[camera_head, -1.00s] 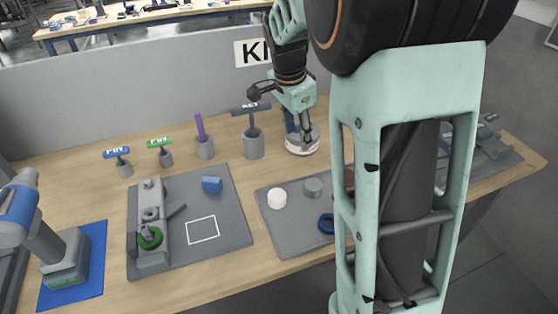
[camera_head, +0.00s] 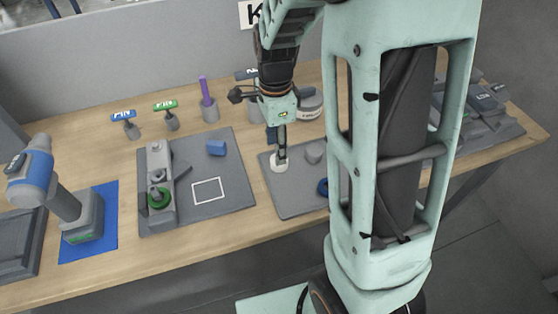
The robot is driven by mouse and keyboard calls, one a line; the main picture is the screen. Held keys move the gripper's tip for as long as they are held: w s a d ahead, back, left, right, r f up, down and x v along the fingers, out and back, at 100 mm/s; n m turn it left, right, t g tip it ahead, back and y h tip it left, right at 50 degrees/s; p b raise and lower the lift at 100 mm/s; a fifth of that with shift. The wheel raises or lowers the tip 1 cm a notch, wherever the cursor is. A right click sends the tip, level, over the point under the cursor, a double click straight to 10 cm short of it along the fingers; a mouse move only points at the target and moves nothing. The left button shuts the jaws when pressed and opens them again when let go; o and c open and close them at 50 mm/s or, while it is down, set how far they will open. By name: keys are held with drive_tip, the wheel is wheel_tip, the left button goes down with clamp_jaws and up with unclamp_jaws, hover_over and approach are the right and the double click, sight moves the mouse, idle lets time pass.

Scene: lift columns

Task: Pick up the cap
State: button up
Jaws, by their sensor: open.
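A small white round piece, which looks like the cap (camera_head: 276,168), sits on the right grey mat (camera_head: 298,200). My gripper (camera_head: 282,157) points down right at it, with the fingertips over or beside the white piece and hiding part of it. My gripper is open. I cannot tell whether the fingers touch the piece. A grey cylinder (camera_head: 315,152) stands just to the right on the same mat, and a blue ring (camera_head: 322,187) lies nearer the front, partly hidden by my arm.
A left grey mat (camera_head: 235,190) holds a fixture with a green ring (camera_head: 159,197) and a blue block (camera_head: 216,148). Several tools in holders stand behind, with a round white-grey container (camera_head: 309,103) behind my gripper. A blue-grey power tool (camera_head: 62,195) stands at left.

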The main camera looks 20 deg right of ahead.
sight(280, 169)
wheel_tip(280, 169, down, 5)
drive_tip(key=shift+s+r, duration=0.1)
drive_tip(key=shift+s, duration=0.05)
drive_tip(key=c, duration=0.9)
drive_tip(key=shift+o, duration=0.2)
